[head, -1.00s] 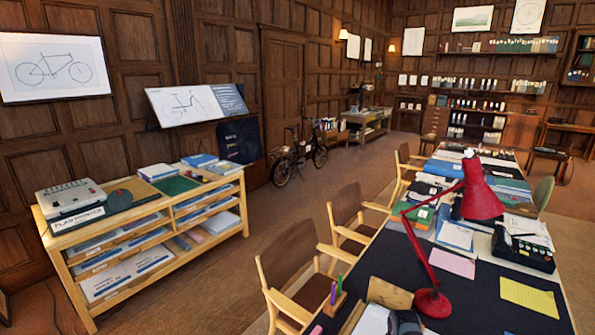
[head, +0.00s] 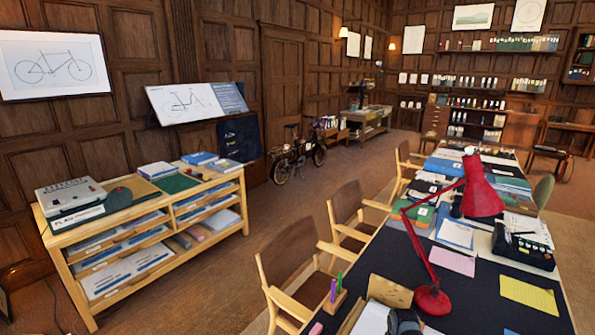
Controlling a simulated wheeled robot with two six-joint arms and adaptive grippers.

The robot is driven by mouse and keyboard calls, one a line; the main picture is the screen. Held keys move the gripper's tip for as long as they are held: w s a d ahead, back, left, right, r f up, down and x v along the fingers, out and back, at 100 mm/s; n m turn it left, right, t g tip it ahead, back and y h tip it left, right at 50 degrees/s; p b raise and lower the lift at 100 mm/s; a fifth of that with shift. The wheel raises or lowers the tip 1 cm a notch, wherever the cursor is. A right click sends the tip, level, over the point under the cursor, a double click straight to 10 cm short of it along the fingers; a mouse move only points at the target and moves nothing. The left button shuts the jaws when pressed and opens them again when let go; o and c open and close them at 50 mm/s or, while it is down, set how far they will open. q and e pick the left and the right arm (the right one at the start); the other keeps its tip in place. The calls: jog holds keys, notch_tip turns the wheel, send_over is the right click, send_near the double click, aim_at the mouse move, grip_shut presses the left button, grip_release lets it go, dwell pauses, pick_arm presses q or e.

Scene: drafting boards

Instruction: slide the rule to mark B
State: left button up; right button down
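I cannot make out the rule or mark B anywhere in the head view. A slanted board (head: 198,102) with a bicycle drawing and a dark right part stands against the panelled wall at the left; it is too far off to tell any rule or letter on it. Neither of my grippers is in view.
A wooden shelf unit (head: 158,234) with books and papers stands at the left. A long dark-topped table (head: 476,296) with a red lamp (head: 433,298) fills the right. Wooden chairs (head: 290,270) line its left side. A bicycle (head: 297,155) stands behind; brown floor lies between.

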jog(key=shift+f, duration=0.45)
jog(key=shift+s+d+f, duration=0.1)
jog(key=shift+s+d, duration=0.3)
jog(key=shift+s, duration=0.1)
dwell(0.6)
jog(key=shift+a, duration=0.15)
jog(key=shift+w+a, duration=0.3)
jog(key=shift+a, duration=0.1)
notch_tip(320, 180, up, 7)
jog(key=p, duration=0.8)
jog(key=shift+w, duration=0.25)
